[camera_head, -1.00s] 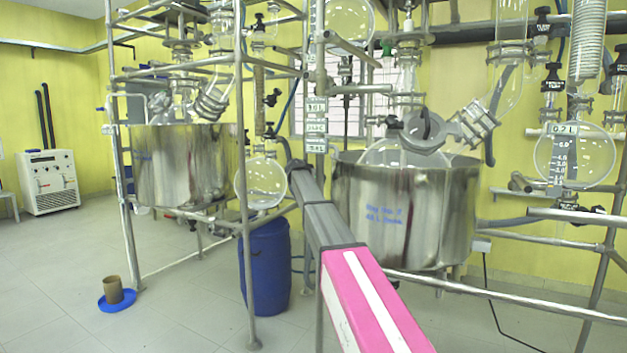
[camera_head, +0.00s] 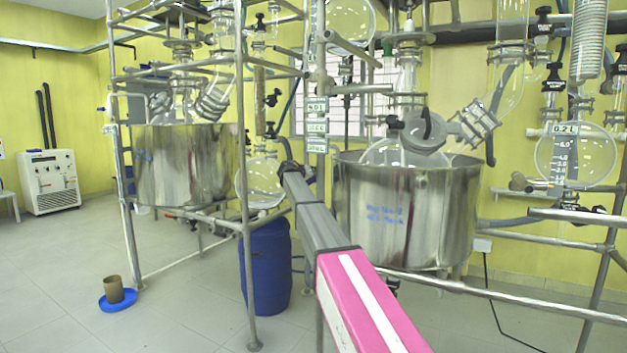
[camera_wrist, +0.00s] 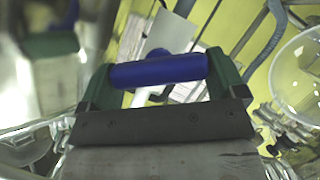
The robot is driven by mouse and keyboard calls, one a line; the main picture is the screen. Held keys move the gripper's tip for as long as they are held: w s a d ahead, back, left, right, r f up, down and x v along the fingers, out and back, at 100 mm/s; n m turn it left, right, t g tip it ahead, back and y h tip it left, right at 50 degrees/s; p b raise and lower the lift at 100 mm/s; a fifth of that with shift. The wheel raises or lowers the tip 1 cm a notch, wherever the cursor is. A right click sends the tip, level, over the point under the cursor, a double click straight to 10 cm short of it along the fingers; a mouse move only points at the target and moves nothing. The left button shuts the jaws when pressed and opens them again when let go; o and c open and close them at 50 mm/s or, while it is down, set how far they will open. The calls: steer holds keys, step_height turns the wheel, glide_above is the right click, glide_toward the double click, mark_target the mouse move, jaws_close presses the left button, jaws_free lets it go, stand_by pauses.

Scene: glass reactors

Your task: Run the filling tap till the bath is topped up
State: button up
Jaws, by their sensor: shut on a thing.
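In the wrist view my gripper (camera_wrist: 160,72) has its green fingers on either side of a blue handle bar (camera_wrist: 178,69), shut on it. The bar looks like the tap handle; the tap's body and spout are not clear. In the head view the far end of my arm reaches between the two steel baths, and the fingers are too small to make out. The right steel bath (camera_head: 405,225) has blue writing on its side and a glass vessel (camera_head: 385,153) inside. The left steel bath (camera_head: 185,175) stands farther back. The water level in either is hidden.
Metal frame posts (camera_head: 246,240) and rails (camera_head: 510,297) surround the baths. A blue drum (camera_head: 266,270) stands below my arm. A round flask (camera_head: 575,155) hangs at right. A brown pot (camera_head: 114,289) sits on a blue dish.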

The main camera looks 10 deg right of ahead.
steer(key=shift+a+f+n+h, duration=0.15)
steer(key=shift+n+h, duration=0.85)
steer(key=shift+n, duration=0.7)
steer(key=o, duration=0.6)
steer(key=shift+o, duration=0.2)
steer(key=v, duration=1)
steer(key=shift+a, duration=0.4)
